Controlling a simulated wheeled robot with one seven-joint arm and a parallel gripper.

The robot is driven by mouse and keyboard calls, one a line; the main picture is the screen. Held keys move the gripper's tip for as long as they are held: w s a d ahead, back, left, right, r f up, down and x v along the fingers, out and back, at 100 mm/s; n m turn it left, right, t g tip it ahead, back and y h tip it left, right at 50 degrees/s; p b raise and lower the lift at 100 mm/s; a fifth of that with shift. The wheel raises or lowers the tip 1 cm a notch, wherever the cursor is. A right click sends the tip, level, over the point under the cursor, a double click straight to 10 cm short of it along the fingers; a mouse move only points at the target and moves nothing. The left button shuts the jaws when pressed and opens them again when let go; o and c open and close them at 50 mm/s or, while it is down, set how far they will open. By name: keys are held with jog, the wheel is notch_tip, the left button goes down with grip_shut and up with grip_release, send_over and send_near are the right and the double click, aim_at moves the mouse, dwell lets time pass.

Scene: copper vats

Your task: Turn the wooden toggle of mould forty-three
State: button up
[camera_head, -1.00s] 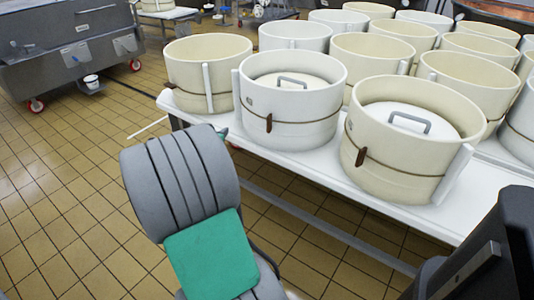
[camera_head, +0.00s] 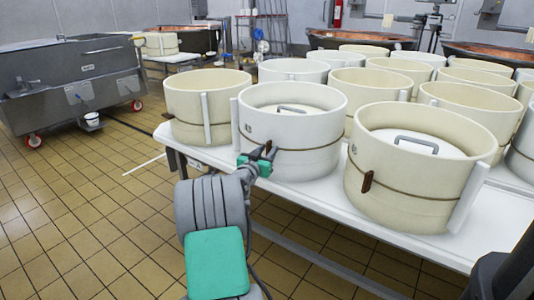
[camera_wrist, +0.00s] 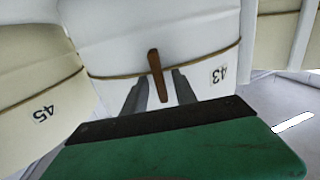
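Mould forty-three (camera_head: 290,128) is the white round mould at the front edge of the table in the head view. In the wrist view its wall (camera_wrist: 120,40) carries an upside-down 43 label (camera_wrist: 218,74). Its brown wooden toggle (camera_wrist: 154,62) stands nearly upright across the thin band, leaning slightly. My gripper (camera_head: 264,152) is at this mould's front wall. In the wrist view it is open, one finger on each side of the toggle, with gaps showing. I cannot tell how deep the toggle sits between the fingers. In the head view the gripper partly hides the toggle.
A cream mould (camera_head: 405,185) labelled 45 in the wrist view (camera_wrist: 40,113) stands to the right in the head view. Another cream mould (camera_head: 190,125) stands to the left. The white table (camera_head: 330,212) holds several more moulds behind.

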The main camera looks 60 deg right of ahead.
grip_shut()
dwell(0.4)
dwell(0.4)
jog(key=n+p, duration=0.1)
jog(key=n, duration=0.3)
jog(key=shift+w+p, duration=0.15)
jog(key=shift+p, duration=0.25)
jog(key=shift+w+a+f+n+p, duration=0.15)
jog(key=shift+n+p, duration=1.05)
jog(key=shift+n, duration=1.15)
jog(key=shift+d+f+n+p, duration=0.15)
jog(key=shift+n+p, duration=1.1)
jog(key=shift+n, duration=1.05)
jog(key=shift+w+a+f+n+p, duration=0.15)
jog(key=shift+n+p, duration=1.05)
jog(key=shift+n, duration=1.15)
jog(key=shift+s, duration=0.1)
